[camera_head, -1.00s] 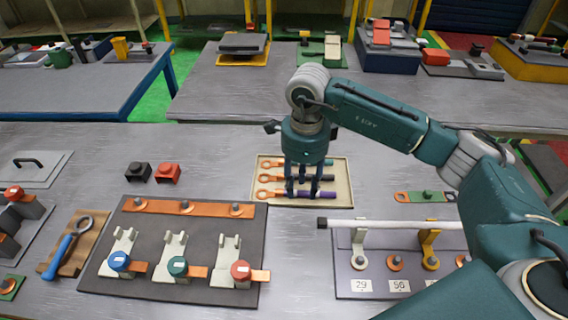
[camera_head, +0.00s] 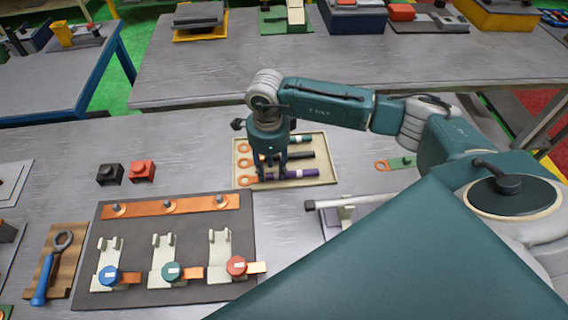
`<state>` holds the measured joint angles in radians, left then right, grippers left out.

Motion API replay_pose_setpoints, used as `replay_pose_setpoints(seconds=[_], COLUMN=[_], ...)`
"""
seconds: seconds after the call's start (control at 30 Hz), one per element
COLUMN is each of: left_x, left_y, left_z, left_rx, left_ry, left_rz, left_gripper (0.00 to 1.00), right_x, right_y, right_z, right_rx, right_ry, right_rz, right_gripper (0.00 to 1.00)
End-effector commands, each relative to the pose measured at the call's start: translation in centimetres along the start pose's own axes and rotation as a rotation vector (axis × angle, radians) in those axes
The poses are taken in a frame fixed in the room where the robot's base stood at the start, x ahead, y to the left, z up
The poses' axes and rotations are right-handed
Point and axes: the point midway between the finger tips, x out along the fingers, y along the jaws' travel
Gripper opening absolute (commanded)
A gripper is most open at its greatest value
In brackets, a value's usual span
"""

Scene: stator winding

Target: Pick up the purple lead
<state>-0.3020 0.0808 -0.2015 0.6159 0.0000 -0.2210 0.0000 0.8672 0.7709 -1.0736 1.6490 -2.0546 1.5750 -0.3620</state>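The purple lead (camera_head: 300,174) lies in the front row of a shallow beige tray (camera_head: 327,181), with a copper ring terminal at its left end. A black lead (camera_head: 303,155) and a dark green lead (camera_head: 300,139) lie behind it in the same tray. My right gripper (camera_head: 273,171) points straight down over the tray, its fingertips at the left part of the purple lead near the ring. The fingers hide part of the leads. I cannot tell if they are closed on the purple lead. My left gripper is out of view.
A dark board (camera_head: 180,222) with a copper bar, several light hooks and blue, green and red knobs lies front left. A black block (camera_head: 110,174) and a red block (camera_head: 142,171) stand behind it. A blue-handled wrench (camera_head: 47,270) lies far left. My arm covers the right front.

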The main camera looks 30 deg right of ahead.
Motion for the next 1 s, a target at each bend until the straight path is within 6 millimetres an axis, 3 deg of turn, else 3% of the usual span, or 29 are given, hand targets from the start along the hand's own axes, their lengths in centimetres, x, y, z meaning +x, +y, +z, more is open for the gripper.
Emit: replay_pose_setpoints(seconds=[0.03, 0.2, 0.43, 0.63, 1.0], left_x=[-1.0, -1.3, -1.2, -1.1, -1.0], left_y=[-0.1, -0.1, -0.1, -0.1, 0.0], left_z=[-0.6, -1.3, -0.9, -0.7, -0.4], left_rx=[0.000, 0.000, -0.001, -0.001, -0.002], left_ry=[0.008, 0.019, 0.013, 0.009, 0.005], left_rz=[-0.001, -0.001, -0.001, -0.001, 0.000], left_gripper=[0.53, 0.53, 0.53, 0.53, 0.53], right_x=[0.4, 2.2, 2.5, 2.4, 2.0], right_y=[0.2, 0.1, 0.0, 0.0, -0.1], right_z=[0.0, 0.0, 0.0, 0.0, 0.0], right_rx=[0.001, 0.000, 0.000, 0.000, 0.001], right_ry=[0.001, 0.000, -0.001, 0.000, -0.001], right_rz=[0.004, 0.001, -0.001, 0.000, -0.001], right_gripper=[0.36, 0.36, 0.36, 0.00, 0.00])
